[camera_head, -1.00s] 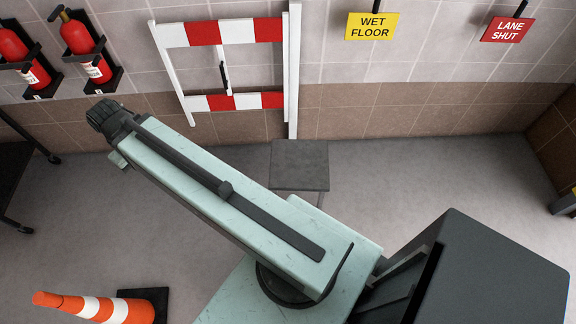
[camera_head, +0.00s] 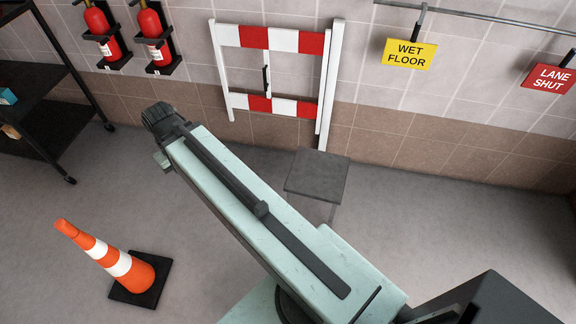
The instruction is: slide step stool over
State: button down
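The step stool (camera_head: 316,176) has a dark grey square top and thin grey legs. It stands on the floor in front of the wall, right of centre and just below the striped barrier. My arm crosses the view to its left, and its light green link hides the floor there and perhaps part of the stool's legs. The arm's far end is a dark ridged joint left of the stool, apart from it in the picture. No gripper fingers can be made out.
An orange and white cone (camera_head: 118,264) on a black base stands at lower left. A red and white barrier (camera_head: 284,41) leans at the wall. A black shelf cart (camera_head: 45,152) is at left. Fire extinguishers (camera_head: 153,35) and signs (camera_head: 410,54) hang on the wall. Floor right of the stool is clear.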

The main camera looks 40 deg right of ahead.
aim_at(318, 175)
jog(key=i, duration=0.85)
jog(key=z, duration=0.25)
jog(key=k, duration=0.65)
jog(key=u, duration=0.3)
jog(key=i, duration=0.7)
jog(key=z, duration=0.05)
